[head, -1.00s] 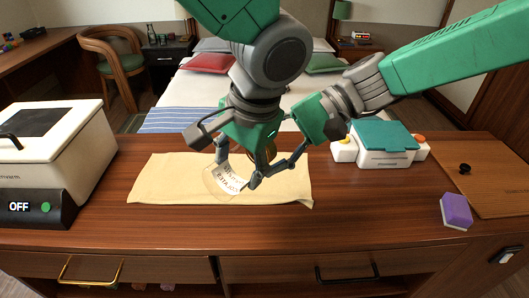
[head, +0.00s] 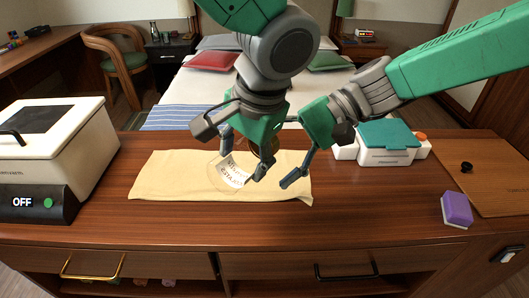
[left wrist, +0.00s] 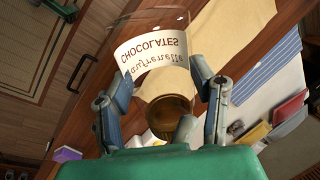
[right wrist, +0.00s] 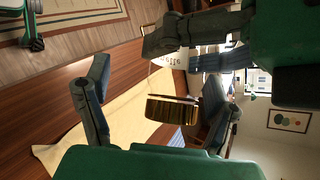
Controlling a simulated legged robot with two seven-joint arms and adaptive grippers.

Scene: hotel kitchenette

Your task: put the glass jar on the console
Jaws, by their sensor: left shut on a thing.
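The glass jar (head: 222,180) is clear, with a white label reading CHOCOLATES and a gold-brown lid. It is tilted over the beige cloth on the wooden console (head: 200,222); I cannot tell whether it touches the cloth. My left gripper (head: 244,158) is shut on the jar; its fingers lie on either side of it in the left wrist view (left wrist: 168,98). Part of the jar is hidden behind the fingers in the head view. My right gripper (head: 292,172) is open just right of the jar. The lid (right wrist: 172,110) shows between its spread fingers in the right wrist view.
The beige cloth (head: 165,180) covers the middle of the top. A white warmer box (head: 45,150) stands at left. A teal-lidded white case (head: 388,143), a purple sponge (head: 456,209) and a wooden board (head: 500,180) are at right. The front strip is clear.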

